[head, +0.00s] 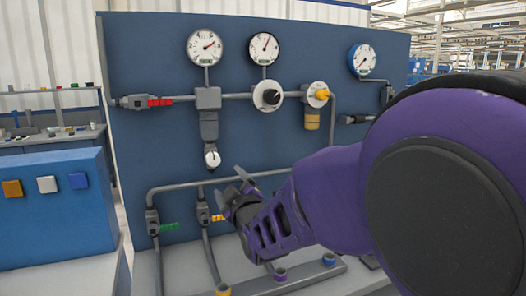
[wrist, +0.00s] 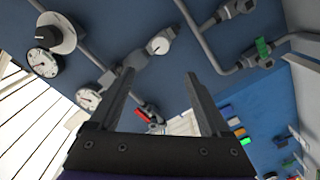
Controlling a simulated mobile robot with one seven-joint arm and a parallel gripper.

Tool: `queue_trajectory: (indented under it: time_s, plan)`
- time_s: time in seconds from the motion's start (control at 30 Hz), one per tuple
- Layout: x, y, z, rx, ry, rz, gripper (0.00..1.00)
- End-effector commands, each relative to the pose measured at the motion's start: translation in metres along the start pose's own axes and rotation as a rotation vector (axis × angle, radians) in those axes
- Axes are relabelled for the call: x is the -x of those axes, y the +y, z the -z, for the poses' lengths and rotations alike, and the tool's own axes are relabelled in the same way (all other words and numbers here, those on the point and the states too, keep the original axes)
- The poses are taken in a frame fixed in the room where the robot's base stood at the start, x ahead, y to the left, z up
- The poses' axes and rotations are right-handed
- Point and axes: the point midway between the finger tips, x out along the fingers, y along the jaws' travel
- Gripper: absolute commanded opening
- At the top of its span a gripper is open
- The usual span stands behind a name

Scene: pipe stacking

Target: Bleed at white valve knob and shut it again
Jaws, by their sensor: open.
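The white valve knob (head: 212,159) is a small round knob at the lower end of a grey vertical fitting on the blue panel. My gripper (head: 231,184) is open and empty, just below and to the right of the knob in the head view. In the wrist view the knob (wrist: 160,45) shows beyond the tips of the two fingers (wrist: 160,76), roughly centred between them. The fingers look apart from the knob. Nothing hides the knob in either view.
Gauges (head: 204,47) sit above the pipe. A black knob on a white disc (head: 267,96), a yellow-handled valve (head: 318,94) and a red-handled valve (head: 158,102) share it. Below are a green handle (head: 168,227) and grey pipes close to my gripper. A blue button box (head: 55,205) stands left.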

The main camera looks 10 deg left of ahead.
Motion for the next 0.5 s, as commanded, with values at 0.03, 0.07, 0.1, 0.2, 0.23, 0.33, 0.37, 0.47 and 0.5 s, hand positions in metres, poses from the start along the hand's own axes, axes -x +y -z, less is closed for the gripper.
queue_trajectory:
  time_s: [0.03, 0.07, 0.1, 0.2, 0.23, 0.33, 0.37, 0.47, 0.5]
  plan:
    - [0.0001, 0.0012, 0.0011, -0.118, -0.001, 0.001, 0.81]
    - [0.0001, 0.0014, 0.0012, -0.193, -0.001, 0.001, 0.81]
    - [0.0002, 0.0018, 0.001, -0.294, -0.002, 0.0, 0.81]
    - [0.0004, 0.0019, 0.0018, -0.538, -0.001, 0.0, 0.81]
    - [0.0005, 0.0021, 0.0018, -0.606, -0.001, 0.0, 0.81]
    - [0.0006, 0.0026, 0.002, -0.806, -0.001, -0.001, 0.81]
    - [0.0007, 0.0025, 0.0022, -0.857, 0.0, -0.001, 0.81]
    - [0.0008, 0.0023, 0.0025, -0.984, 0.0, -0.001, 0.81]
    - [0.0008, 0.0023, 0.0025, -1.018, 0.0, -0.001, 0.81]
